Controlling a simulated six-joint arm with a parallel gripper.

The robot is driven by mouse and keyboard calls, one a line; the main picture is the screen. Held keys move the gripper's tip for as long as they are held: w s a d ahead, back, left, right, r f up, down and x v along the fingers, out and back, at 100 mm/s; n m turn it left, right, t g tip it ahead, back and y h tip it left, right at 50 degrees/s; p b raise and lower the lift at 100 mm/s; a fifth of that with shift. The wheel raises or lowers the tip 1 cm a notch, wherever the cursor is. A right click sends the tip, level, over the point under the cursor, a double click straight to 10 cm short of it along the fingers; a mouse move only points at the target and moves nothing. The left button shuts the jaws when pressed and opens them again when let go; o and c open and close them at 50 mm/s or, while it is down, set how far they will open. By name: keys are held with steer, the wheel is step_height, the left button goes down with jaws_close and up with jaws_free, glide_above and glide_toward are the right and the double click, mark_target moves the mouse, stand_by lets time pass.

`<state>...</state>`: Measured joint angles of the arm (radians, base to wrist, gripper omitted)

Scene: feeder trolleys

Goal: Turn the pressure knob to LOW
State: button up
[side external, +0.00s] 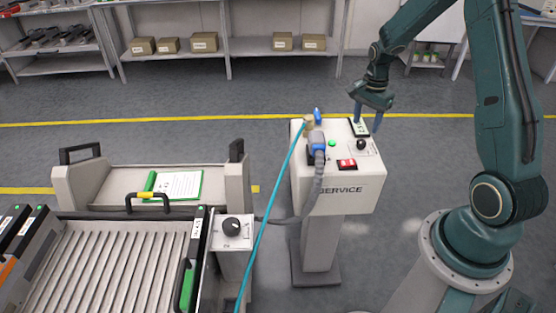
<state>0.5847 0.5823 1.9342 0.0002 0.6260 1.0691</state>
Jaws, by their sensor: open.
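A black knob (361,145) sits on a pale plate on top of the white pedestal marked SERVICE (341,190). A second black knob (232,225) sits on a white plate on a post beside the trolley. The markings by both knobs are too small to read, so I cannot tell which is the pressure knob or its setting. My gripper (367,124) points down over the pedestal's back right part, with its blue fingers apart and nothing seen between them. In the picture it is just above the pedestal knob and appears clear of it.
Floor behind the pedestal is clear.

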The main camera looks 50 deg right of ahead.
mark_target(362, 141)
steer(key=shift+f, duration=3.5)
steer(key=c, duration=1)
